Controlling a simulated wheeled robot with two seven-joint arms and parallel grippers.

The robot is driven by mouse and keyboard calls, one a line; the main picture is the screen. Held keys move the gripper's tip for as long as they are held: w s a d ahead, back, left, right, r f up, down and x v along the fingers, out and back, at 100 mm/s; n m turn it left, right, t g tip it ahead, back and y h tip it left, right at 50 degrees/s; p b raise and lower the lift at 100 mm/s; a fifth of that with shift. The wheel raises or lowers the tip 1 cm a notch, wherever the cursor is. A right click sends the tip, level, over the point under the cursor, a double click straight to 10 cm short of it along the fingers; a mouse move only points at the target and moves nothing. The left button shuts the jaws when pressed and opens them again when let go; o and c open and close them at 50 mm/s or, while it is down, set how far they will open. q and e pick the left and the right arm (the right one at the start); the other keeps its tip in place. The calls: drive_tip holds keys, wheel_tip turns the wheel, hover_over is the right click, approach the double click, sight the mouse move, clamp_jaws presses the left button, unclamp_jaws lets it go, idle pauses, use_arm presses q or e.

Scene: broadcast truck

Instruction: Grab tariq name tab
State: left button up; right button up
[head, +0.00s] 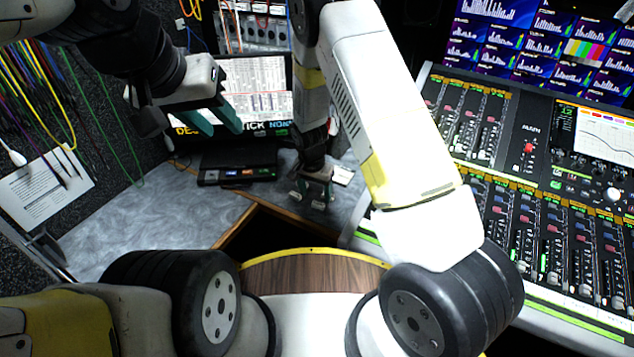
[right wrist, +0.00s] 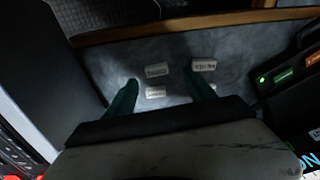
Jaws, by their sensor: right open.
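Several small white name tabs lie on the grey desktop below my right gripper. In the right wrist view, one tab (right wrist: 156,70) and another tab (right wrist: 155,92) lie between the fingers, one above the other. A third tab (right wrist: 204,65) lies beside the tip of the right-hand finger. The lettering is too small and tilted to tell which is tariq. My right gripper (right wrist: 162,79) is open and empty, pointing down over the tabs; it also shows in the head view (head: 315,182). My left gripper (head: 214,120) is open and empty in front of the screen.
A black device with lit buttons (head: 240,165) sits on the desk left of my right gripper. A screen (head: 262,85) stands behind it. A mixing console (head: 540,190) fills the right side. The desk (head: 150,225) at the left is clear, with a wooden front edge.

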sight(318, 204)
drive_tip(key=f, duration=0.4)
drive_tip(key=shift+w+d+f, duration=0.2)
drive_tip(key=shift+d, duration=0.2)
drive_tip(key=shift+c, duration=0.2)
clamp_jaws()
drive_tip(key=shift+r, duration=0.1)
